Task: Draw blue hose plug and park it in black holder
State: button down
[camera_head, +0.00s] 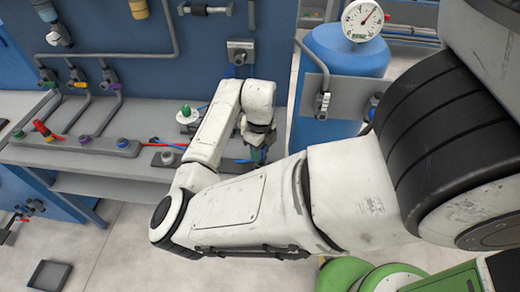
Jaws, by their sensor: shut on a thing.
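My gripper (258,146) points down over the grey bench, right of centre, in front of the blue wall. It is shut on a small dark piece, which I take to be the blue hose plug; the plug is mostly hidden by the fingers. A blue hose (243,161) runs on the bench just left of the gripper. A dark block with a round grey top (167,157) sits on the bench left of my arm; I cannot tell if it is the black holder. Part of the bench is hidden behind my arm.
A blue tank (340,65) with a gauge (362,20) stands right of the gripper. A green-topped fitting (186,112), a red-handled valve (44,131) and a grey manifold (90,146) are left. A wall fitting (240,55) is behind. A black tray (48,275) lies on the floor.

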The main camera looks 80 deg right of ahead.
jog(key=shift+f+b, duration=0.5)
jog(key=shift+f, duration=0.25)
jog(key=shift+r, duration=0.1)
jog(key=c, duration=0.7)
grip_release()
jog(key=shift+o, duration=0.2)
notch_tip(320, 180, up, 11)
jog(key=shift+f+b, duration=0.1)
jog(key=shift+b, duration=0.35)
